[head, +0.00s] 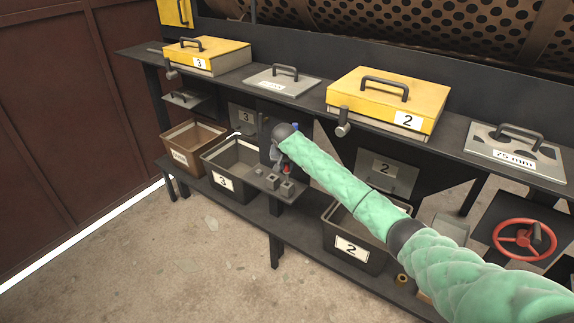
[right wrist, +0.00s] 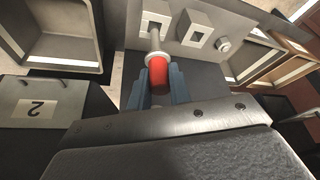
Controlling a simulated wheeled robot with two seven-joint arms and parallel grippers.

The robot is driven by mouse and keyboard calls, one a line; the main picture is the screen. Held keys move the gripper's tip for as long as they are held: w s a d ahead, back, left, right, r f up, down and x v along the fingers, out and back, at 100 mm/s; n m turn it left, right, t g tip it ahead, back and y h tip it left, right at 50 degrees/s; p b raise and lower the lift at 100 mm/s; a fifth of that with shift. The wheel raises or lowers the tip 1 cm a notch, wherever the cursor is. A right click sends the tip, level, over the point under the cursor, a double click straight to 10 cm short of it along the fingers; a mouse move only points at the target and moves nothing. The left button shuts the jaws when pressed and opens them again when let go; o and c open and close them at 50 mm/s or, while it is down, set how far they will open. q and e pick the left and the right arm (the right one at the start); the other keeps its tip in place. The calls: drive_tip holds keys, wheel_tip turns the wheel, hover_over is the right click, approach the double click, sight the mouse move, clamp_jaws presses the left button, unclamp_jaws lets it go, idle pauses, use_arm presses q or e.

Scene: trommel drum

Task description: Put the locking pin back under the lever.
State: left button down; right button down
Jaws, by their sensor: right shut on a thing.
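My right gripper (head: 284,166) is at the small ledge between crate 3 and crate 2. In the right wrist view its blue-grey fingers (right wrist: 162,88) are shut around the red grip of the locking pin (right wrist: 158,72). The pin has a pale collar, and its thin metal shaft points at the square opening of a grey block (right wrist: 155,27). I cannot tell whether the tip is inside that opening. A second block with a square hole (right wrist: 194,38) stands beside it. The blocks also show in the head view (head: 288,188). I cannot make out the lever clearly. My left gripper is out of view.
Crate 3 (head: 207,158) stands left of the ledge, and crate 2 (head: 328,240) stands right of it. Yellow lids 3 (head: 222,52) and 2 (head: 420,88) lie on the shelf above. A red handwheel (head: 502,236) is at the right. The floor in front is clear.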

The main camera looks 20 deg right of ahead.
sight(287, 173)
drive_tip(key=shift+f+p, duration=0.25)
drive_tip(key=shift+p, duration=0.05)
idle(0.4)
drive_tip(key=shift+f, duration=2)
idle(0.6)
drive_tip(key=shift+f, duration=0.65)
idle(0.5)
drive_tip(key=c, duration=1.2)
unclamp_jaws()
